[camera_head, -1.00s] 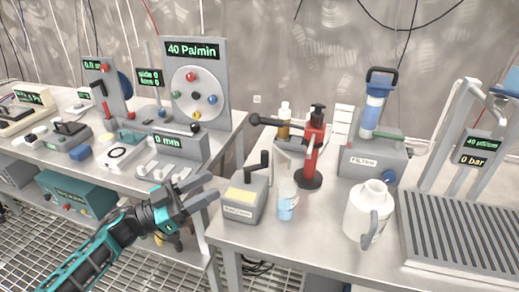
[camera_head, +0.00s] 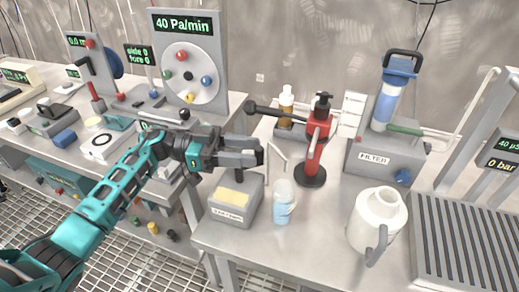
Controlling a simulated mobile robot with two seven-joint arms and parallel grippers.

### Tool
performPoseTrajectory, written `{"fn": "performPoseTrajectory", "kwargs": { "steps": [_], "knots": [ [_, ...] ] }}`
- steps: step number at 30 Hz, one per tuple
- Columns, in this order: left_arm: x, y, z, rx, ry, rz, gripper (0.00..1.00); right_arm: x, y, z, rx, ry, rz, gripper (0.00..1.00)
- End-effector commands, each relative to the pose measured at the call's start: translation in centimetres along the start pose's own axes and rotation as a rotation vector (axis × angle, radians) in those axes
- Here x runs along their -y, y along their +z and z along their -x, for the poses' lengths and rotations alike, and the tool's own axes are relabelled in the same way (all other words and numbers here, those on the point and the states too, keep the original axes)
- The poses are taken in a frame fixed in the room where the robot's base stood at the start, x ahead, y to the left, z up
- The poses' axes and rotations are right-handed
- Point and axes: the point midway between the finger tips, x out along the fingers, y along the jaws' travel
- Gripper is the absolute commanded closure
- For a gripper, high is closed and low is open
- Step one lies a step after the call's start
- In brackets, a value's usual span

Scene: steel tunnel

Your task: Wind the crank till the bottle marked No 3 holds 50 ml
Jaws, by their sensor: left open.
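A grey box with a yellowish top (camera_head: 236,198) and a small front label too small to read stands at the front left of the right bench. A clear bottle with pale blue liquid (camera_head: 283,204) stands just right of the box. I cannot read a No 3 mark or a level on it. My right gripper is not in view.
A red hand pump (camera_head: 316,148) with a black lever stands behind the bottle. A white jug (camera_head: 378,219), a filter unit (camera_head: 385,158) and a ribbed grey tray (camera_head: 470,240) stand to the right. Another bench with gauges lies at left, across a gap.

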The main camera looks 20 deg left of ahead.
Motion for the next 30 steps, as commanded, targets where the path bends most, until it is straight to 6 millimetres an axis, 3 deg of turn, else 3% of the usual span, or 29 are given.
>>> {"fn": "performPoseTrajectory", "kwargs": {
  "steps": [6,17,30],
  "knots": [
    [0.0,0.0,-2.7,-0.002,0.000,-0.001,0.56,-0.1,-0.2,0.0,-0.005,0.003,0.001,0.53],
    [0.0,0.0,-3.2,0.000,-0.001,-0.001,0.56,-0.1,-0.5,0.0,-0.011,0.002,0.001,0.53],
    [0.0,0.0,-3.2,0.000,-0.001,0.000,0.96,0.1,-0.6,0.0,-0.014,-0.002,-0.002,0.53]
  ]
}}
